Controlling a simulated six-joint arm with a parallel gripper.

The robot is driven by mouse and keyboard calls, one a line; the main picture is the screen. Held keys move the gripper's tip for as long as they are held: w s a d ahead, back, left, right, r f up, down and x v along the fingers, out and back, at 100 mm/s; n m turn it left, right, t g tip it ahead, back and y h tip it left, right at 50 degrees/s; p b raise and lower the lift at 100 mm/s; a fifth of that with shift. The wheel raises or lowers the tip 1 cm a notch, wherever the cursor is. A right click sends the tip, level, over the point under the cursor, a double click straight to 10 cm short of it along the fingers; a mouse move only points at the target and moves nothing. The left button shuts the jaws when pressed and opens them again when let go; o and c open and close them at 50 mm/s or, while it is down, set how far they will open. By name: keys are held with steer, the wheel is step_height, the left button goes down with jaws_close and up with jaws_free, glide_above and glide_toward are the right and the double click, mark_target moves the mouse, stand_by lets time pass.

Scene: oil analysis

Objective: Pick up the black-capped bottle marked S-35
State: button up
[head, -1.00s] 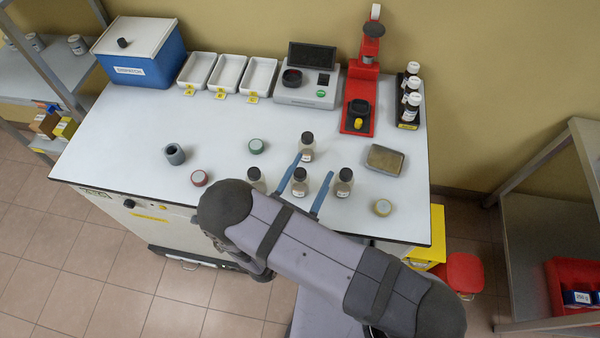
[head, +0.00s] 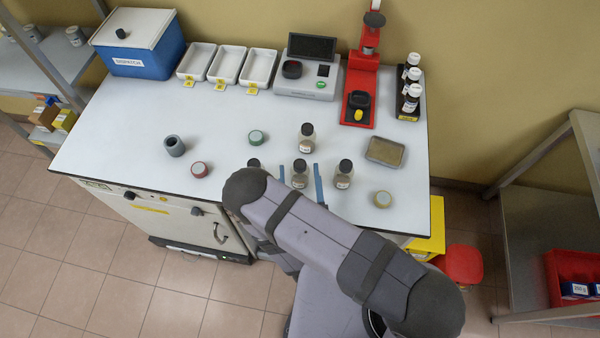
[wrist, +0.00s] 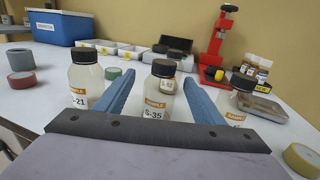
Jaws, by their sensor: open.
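The black-capped bottle marked S-35 (wrist: 158,92) stands upright in the middle of the wrist view, between the two blue fingers. In the head view it is the middle front bottle (head: 300,175). My gripper (head: 299,178) is open, with one finger on each side of this bottle; I cannot tell whether either touches it. Another black-capped bottle, marked S-21 (wrist: 86,78), stands just left of the left finger. A third bottle (wrist: 238,98) stands beside the right finger, its label partly hidden. One more black-capped bottle (head: 306,138) stands behind S-35.
Red (head: 200,169), green (head: 256,137) and yellow (head: 382,199) round pieces and a grey cup (head: 175,146) lie around the white table. A metal tray (head: 385,151) sits at right. White trays, a device and a red stand line the back.

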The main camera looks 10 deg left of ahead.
steer(key=shift+w, duration=0.25)
steer(key=shift+x, duration=2.55)
steer(key=shift+d+f, duration=0.1)
steer(key=shift+f, duration=0.05)
steer(key=shift+c, duration=0.7)
steer(key=c, duration=1.1)
step_height(320, 180, up, 10)
steer(key=p, duration=0.7)
